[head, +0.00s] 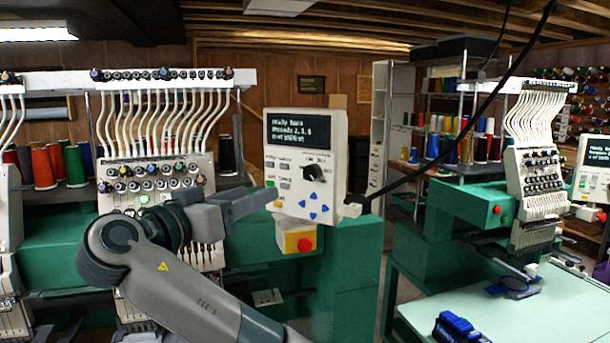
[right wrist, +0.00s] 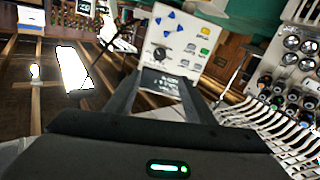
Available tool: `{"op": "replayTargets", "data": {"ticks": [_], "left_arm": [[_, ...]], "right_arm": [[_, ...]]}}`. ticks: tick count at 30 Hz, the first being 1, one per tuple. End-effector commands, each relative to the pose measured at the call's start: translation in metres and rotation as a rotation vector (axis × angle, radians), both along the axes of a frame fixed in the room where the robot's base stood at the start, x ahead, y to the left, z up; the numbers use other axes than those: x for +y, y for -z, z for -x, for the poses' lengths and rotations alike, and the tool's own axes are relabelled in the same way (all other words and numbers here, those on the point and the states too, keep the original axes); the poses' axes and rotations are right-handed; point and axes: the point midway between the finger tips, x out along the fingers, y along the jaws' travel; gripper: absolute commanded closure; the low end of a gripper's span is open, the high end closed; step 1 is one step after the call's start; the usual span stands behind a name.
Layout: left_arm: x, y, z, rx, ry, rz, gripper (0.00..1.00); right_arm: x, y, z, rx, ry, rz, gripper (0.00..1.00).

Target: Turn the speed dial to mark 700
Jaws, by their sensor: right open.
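The speed dial (head: 313,173) is a black round knob on the white control panel (head: 271,150), below its dark screen (head: 297,128). The small marks around the dial and its pointer's exact setting are too small to read. My right gripper (head: 272,201) is in front of the panel's lower left, apart from the dial in the picture. In the right wrist view the gripper (right wrist: 160,82) is open with nothing between its fingers. The dial (right wrist: 160,52) shows beyond the fingertips, with the panel upside down. My left gripper is not in view.
A red button (head: 305,245) on a yellow box sits just below the panel. Blue arrow buttons (head: 314,208) lie under the dial. An embroidery head (head: 150,160) with threads and needles stands left of the panel. A black cable (head: 455,137) crosses to the right.

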Motion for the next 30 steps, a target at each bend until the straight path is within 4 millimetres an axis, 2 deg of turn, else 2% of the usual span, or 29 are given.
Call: {"op": "replayTargets", "data": {"ticks": [8, 14, 30], "left_arm": [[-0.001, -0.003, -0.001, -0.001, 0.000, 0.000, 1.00], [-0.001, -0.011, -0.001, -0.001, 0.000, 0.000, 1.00], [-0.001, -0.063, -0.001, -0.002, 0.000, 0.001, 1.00]], "right_arm": [[-0.004, 0.000, -0.006, 0.002, 0.001, -0.001, 0.51], [-0.015, 0.000, -0.023, 0.004, 0.004, -0.002, 0.51], [-0.067, -0.005, -0.103, 0.003, 0.006, 0.003, 0.51]]}}
